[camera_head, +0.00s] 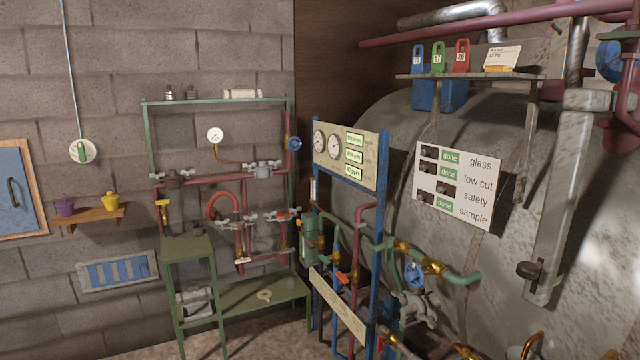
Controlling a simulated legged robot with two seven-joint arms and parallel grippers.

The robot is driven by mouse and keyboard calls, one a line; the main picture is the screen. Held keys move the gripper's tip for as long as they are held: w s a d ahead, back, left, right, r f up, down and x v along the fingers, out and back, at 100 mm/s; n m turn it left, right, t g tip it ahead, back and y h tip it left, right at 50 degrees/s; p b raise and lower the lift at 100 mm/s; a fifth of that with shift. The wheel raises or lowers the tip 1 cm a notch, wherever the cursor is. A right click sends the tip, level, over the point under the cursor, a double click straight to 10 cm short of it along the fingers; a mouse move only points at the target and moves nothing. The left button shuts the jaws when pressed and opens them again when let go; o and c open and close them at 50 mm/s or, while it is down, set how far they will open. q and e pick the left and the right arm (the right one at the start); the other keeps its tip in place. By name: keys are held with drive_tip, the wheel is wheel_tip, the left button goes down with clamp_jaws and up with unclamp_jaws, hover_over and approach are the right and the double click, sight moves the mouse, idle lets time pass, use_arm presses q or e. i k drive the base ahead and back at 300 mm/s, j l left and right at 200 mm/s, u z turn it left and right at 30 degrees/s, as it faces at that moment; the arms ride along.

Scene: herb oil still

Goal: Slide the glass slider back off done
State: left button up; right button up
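A white board (457,217) hangs tilted in front of the large tank, right of centre. Its rows are labelled glass, low cut, safety and sample. In the top row, a green "done" label (450,157) shows next to the word glass, with a dark slider piece (430,153) to its left. The low cut and sample rows also show green "done" labels; the safety row looks mostly dark, and its details are too small to tell. Neither of my grippers is in view, and nothing touches the board.
A blue-framed gauge panel (345,155) stands left of the board. Pipes and valves with a blue handwheel (413,273) are below it. A shelf (470,76) with numbered tags is above. A green pipe rack (215,180) stands further left.

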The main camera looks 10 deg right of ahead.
sight(426, 151)
drive_tip(key=i+z, duration=0.15)
drive_tip(key=i, duration=0.4)
drive_tip(key=i+j+z, duration=0.15)
drive_tip(key=i, duration=0.4)
